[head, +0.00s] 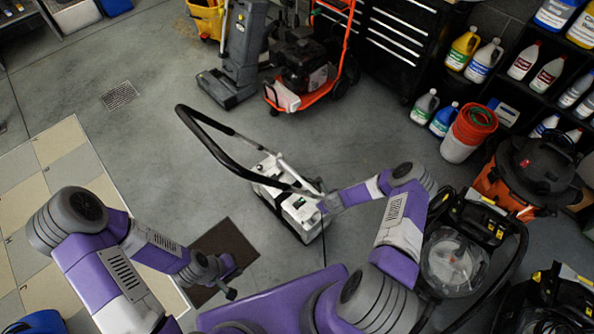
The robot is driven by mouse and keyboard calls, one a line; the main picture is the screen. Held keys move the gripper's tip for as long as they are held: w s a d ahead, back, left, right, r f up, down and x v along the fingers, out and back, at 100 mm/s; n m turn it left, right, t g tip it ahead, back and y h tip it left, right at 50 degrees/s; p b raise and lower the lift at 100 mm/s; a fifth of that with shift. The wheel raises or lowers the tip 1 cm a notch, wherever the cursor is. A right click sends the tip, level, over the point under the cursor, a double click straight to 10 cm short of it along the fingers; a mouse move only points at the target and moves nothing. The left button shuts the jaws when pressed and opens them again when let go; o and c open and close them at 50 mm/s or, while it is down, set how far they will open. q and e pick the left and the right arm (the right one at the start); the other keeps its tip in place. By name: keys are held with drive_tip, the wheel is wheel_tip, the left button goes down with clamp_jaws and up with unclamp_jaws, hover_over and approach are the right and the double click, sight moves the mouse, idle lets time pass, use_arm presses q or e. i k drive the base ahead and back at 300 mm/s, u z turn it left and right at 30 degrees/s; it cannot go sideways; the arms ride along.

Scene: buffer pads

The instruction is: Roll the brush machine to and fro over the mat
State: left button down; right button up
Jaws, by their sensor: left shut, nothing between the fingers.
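The brush machine (300,213) is a low white and grey unit with a long black loop handle reaching up and left. It stands on the grey floor, up and right of the mat. The dark brown mat (228,241) lies flat on the floor, partly covered by my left arm. My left gripper (230,292) is shut and empty over the mat's lower part, apart from the machine. My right gripper (324,205) is at the right side of the machine's body, by the lower handle. Its fingers are too hidden to tell open from shut, or whether they touch.
An orange-framed machine (305,80) and a grey upright cleaner (240,60) stand at the back. A red bucket (464,135), an orange and black vacuum (530,170) and shelves of bottles fill the right. Open floor lies left of the brush machine, around a drain (119,95).

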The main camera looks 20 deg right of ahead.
sight(280, 202)
drive_tip(key=i, duration=0.9)
